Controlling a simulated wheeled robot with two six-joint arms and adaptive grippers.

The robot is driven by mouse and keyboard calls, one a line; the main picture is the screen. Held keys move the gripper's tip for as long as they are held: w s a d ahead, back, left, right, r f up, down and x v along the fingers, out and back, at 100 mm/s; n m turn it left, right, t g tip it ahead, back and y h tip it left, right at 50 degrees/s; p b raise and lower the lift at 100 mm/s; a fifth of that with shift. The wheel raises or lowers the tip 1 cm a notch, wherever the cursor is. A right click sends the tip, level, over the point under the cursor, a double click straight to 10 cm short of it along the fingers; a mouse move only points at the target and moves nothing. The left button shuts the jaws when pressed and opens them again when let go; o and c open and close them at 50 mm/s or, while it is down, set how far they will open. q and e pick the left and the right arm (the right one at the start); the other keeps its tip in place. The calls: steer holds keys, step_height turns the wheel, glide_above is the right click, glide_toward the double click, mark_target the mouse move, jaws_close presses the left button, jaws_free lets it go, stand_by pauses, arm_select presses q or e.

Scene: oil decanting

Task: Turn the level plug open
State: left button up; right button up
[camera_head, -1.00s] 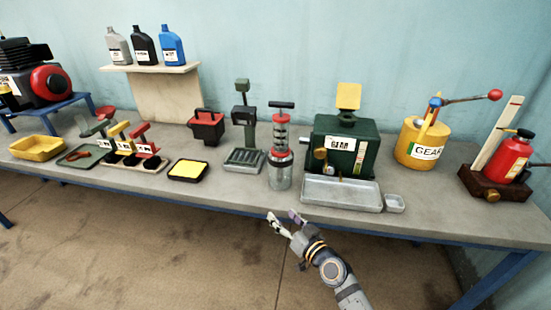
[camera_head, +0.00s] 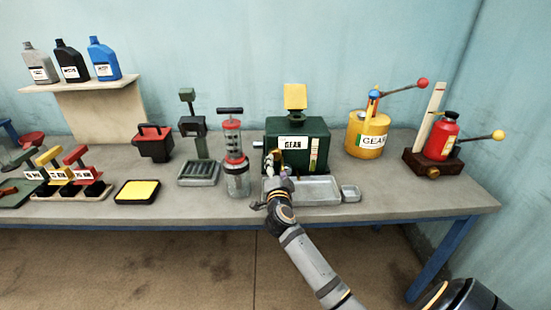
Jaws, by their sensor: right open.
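The green gearbox (camera_head: 313,137) with a "GEAR" label stands on the bench, its yellow top piece (camera_head: 295,96) upright. A brass-coloured fitting on its front left, seemingly the level plug (camera_head: 277,156), shows just above my right gripper and is partly hidden by it. My right gripper (camera_head: 273,177) is open and empty-looking, pointing at the gearbox front from the near side. I cannot tell whether its fingers touch the plug. My left gripper is out of view.
A metal tray (camera_head: 322,187) lies before the gearbox, with a small dish (camera_head: 351,193) at its right. A red and clear pump (camera_head: 234,155) stands close on the left. A yellow gear-oil can (camera_head: 367,135) and red can (camera_head: 441,137) are on the right.

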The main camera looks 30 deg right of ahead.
mark_target(276, 156)
steer(key=b+x, duration=0.1)
steer(key=x, duration=0.6)
steer(key=shift+w, duration=0.2)
steer(key=c, duration=1.1)
steer(key=shift+c, duration=0.2)
